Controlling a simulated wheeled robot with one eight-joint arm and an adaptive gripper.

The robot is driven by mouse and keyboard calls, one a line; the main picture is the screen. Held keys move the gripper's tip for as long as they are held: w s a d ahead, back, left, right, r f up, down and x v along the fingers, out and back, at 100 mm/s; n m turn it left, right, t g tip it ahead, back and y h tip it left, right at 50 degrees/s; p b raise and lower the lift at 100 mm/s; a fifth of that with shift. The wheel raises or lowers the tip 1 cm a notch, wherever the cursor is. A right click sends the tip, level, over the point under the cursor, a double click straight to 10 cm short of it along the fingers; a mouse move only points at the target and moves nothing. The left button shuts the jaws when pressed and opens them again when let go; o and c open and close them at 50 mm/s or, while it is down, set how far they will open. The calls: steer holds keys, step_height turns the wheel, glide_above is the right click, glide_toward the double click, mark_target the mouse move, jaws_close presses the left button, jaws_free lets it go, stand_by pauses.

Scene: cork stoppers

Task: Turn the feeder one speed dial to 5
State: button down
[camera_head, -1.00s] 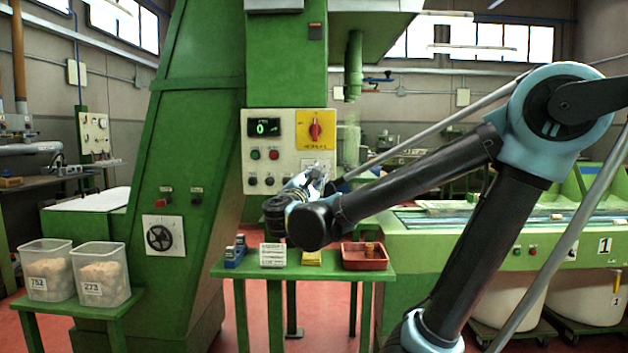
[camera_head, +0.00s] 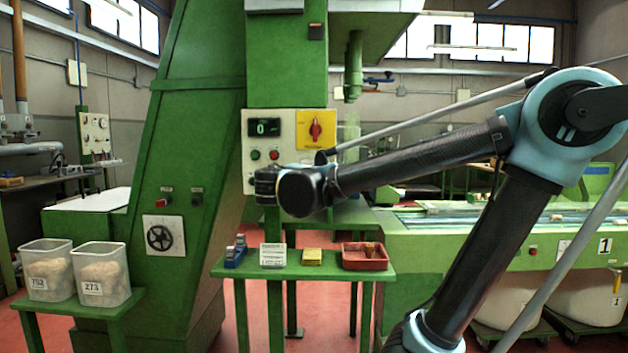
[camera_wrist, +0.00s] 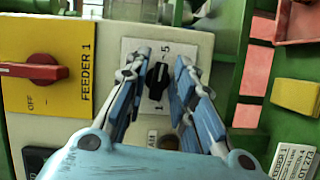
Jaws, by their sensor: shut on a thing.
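The feeder one speed dial (camera_wrist: 157,82) is a small black knob on a white plate (camera_wrist: 132,48) marked 1 and 5 in the wrist view. The plate is beside the yellow FEEDER 1 panel (camera_wrist: 88,35). My gripper (camera_wrist: 158,70) has its two fingers on either side of the knob and is shut on it. Which number the knob points to is too small to tell. In the head view my wrist and arm hide the dial. The green display (camera_head: 266,127) on the control panel reads 0.
The red FEEDER 1 switch (camera_head: 315,129) is close beside the dial. A small green table (camera_head: 225,268) below the panel holds a red tray (camera_head: 364,265), a yellow box (camera_head: 312,257), a white card (camera_head: 272,255) and a blue item (camera_head: 235,254).

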steer(key=shift+d+f+m, duration=0.15)
steer(key=shift+m, duration=0.35)
steer(key=c, duration=1.7)
jaws_free()
steer(key=shift+o, duration=0.3)
steer(key=shift+s, duration=0.1)
steer(key=v, duration=1.1)
steer(key=shift+s+r, duration=0.25)
